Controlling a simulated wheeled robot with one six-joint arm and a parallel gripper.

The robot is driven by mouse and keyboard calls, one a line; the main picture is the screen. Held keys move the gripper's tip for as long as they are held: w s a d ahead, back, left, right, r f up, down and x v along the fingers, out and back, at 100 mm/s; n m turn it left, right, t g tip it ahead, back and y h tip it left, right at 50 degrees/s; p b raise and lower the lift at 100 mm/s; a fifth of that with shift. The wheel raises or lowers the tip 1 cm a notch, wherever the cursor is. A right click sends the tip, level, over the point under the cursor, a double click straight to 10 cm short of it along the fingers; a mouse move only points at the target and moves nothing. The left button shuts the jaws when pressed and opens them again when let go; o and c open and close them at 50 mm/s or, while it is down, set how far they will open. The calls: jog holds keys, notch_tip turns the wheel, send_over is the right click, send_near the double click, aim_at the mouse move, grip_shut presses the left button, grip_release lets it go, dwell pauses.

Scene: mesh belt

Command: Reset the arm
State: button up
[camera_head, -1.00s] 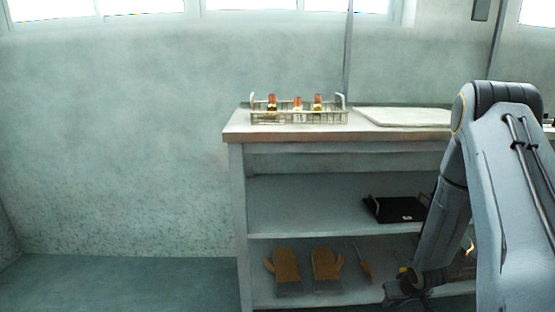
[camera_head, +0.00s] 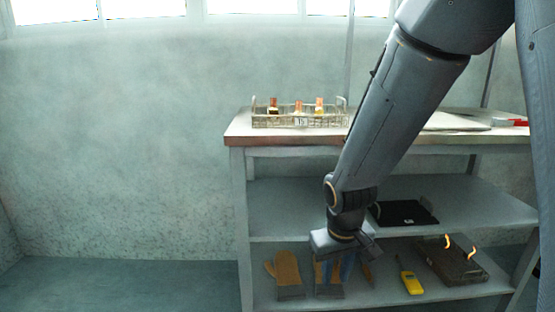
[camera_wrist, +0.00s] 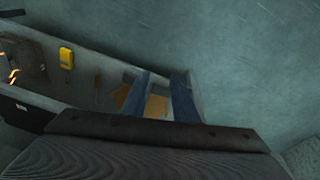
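My arm reaches down from the upper right in the head view, in front of the shelf unit. My gripper (camera_head: 335,272) points down in front of the lower shelf and overlaps one of the brown gloves (camera_head: 321,268) in the picture. In the wrist view its two bluish fingers stand apart with a gap between them (camera_wrist: 160,85). Nothing is seen held. Part of the brown glove shows behind and between the fingers in the wrist view (camera_wrist: 157,106); I cannot tell how far it is from them.
A wire basket (camera_head: 258,123) with several small bottles stands on the worktop (camera_head: 240,132). A black tray (camera_head: 405,213) is on the middle shelf. The lower shelf holds another glove (camera_head: 287,270), a yellow device (camera_head: 411,282) and a dark box (camera_head: 450,263). Left floor is clear.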

jog(key=s+a+r+n+g+y+p, duration=0.1)
jog(key=s+a+r, duration=0.35)
jog(key=s, duration=0.45)
jog(key=s+a+r+n+g, duration=0.1)
jog(key=s+a+r, duration=0.35)
jog(key=s, duration=0.55)
jog(key=d+r+m+p, duration=0.4)
jog(key=d+r+p, duration=1)
jog(key=p, duration=0.8)
notch_tip(320, 180, up, 4)
jog(key=shift+s+d+f+m+h+p, duration=0.15)
jog(key=shift+d+f+m+h+p, duration=0.15)
jog(key=shift+m+p, duration=0.1)
